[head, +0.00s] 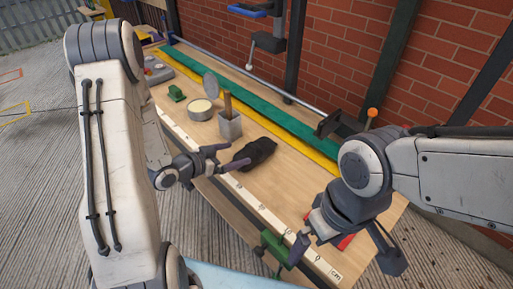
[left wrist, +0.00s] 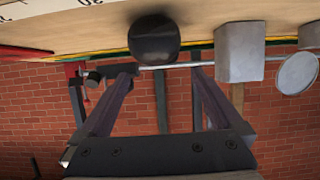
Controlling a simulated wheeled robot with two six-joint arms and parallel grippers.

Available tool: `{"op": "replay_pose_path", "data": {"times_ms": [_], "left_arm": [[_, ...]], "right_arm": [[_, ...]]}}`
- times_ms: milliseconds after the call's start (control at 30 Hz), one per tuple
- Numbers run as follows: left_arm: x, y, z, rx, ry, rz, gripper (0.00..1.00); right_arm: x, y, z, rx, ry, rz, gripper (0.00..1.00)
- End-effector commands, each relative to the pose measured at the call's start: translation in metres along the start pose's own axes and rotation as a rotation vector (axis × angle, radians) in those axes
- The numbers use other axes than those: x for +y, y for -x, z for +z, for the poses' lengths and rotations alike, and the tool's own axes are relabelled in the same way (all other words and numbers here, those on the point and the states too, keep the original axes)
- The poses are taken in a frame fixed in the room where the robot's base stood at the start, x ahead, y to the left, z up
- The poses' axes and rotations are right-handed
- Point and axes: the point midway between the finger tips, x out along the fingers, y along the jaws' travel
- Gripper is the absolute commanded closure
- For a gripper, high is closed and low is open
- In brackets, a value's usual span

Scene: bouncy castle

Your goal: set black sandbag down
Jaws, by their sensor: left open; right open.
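The black sandbag (head: 257,152) lies on the wooden workbench (head: 285,190), near its middle. My left gripper (head: 232,155) is open just to the left of the sandbag, with its fingers pointing toward it. In the left wrist view, the sandbag (left wrist: 153,40) sits on the bench top, beyond the gap between the spread, empty fingers of my left gripper (left wrist: 163,75). I cannot tell whether a fingertip touches it. My right gripper (head: 346,254) is open and empty over the near right end of the bench.
A grey metal block (head: 230,125) with a wooden handle stands behind the sandbag, left of it. A round tin (head: 200,110) and a green item (head: 176,93) are farther left. A green clamp (head: 276,246) grips the front edge. A red item (head: 345,241) lies beside my right gripper.

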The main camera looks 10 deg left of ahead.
Motion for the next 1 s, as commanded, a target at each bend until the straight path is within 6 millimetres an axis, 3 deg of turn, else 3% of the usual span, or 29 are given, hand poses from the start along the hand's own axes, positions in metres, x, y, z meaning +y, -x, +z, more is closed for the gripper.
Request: {"op": "replay_pose_path", "data": {"times_ms": [100,367,600,933,967,1000], "left_arm": [[0.003,-0.022,-0.001,0.0,-0.003,0.008,0.0],[0.005,-0.045,-0.003,0.0,-0.004,0.009,0.0],[0.007,-0.08,-0.003,0.0,-0.003,0.007,0.0],[0.005,-0.089,-0.002,0.0,-0.001,0.001,0.0],[0.005,-0.089,-0.002,0.0,-0.001,0.002,0.04],[0.005,-0.089,-0.002,0.0,-0.001,0.002,0.19]], "right_arm": [[0.0,0.002,0.0,0.0,0.0,0.0,0.0],[0.0,0.005,0.0,0.0,0.0,0.0,0.0],[-0.001,0.012,0.0,0.0,0.0,0.0,0.0],[-0.001,0.012,0.0,0.0,0.0,0.0,0.0],[-0.001,0.012,0.0,0.0,0.0,0.0,0.0],[-0.001,0.012,0.0,0.0,0.0,0.0,0.0]]}}
